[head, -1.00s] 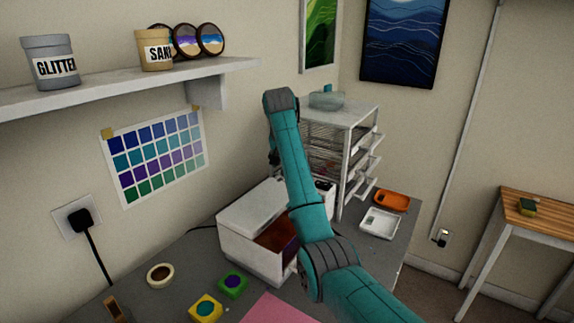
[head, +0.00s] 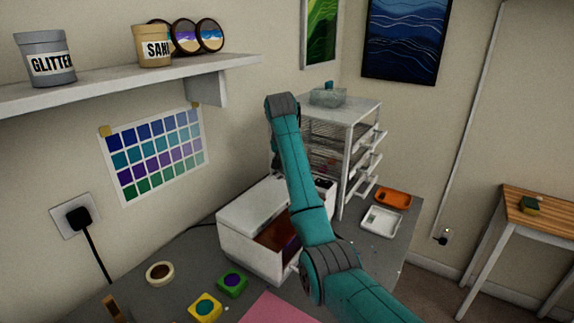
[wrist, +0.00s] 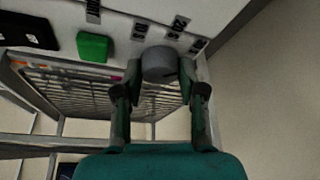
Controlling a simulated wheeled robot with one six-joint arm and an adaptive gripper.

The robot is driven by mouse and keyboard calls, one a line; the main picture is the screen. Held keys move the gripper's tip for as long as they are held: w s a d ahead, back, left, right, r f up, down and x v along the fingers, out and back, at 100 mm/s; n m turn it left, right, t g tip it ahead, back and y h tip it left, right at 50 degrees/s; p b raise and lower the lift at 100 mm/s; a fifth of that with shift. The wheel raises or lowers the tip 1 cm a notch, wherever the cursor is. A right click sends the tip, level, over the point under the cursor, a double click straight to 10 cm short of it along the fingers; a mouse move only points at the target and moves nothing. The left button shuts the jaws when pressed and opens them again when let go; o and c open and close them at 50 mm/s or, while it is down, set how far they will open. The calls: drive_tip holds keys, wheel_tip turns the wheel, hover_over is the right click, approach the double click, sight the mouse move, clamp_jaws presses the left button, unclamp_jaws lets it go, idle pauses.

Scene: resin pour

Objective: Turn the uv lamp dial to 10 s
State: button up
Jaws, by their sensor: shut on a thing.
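The uv lamp is a white box (head: 250,213) with an open, dark reddish inside, on the grey table in the head view. In the wrist view its white panel carries the grey round dial (wrist: 159,63). Small dark labels (wrist: 178,25) stand around the dial; their text is too blurred to read surely, and I cannot tell which mark the dial points to. A green button (wrist: 93,46) and a black display (wrist: 28,31) are left of it. My gripper (wrist: 160,80) is shut on the dial, one finger on each side. In the head view my arm hides gripper and dial.
A white drawer rack (head: 345,125) stands close behind the lamp. An orange tray (head: 393,198) and a white tray (head: 381,221) lie to its right.

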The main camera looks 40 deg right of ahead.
drive_tip(key=n+y, duration=0.1)
drive_tip(key=n, duration=0.2)
drive_tip(key=shift+d+n+t, duration=0.1)
drive_tip(key=shift+n+t, duration=0.3)
drive_tip(key=n+y, duration=0.1)
drive_tip(key=n, duration=0.2)
drive_tip(key=shift+s+n+y, duration=0.1)
drive_tip(key=shift+n+y, duration=0.2)
drive_tip(key=n+y, duration=0.2)
drive_tip(key=n, duration=0.3)
drive_tip(key=shift+d+n, duration=0.1)
drive_tip(key=shift+n, duration=0.3)
drive_tip(key=shift+f, duration=0.1)
drive_tip(key=o, duration=1.1)
drive_tip(key=shift+o, duration=0.2)
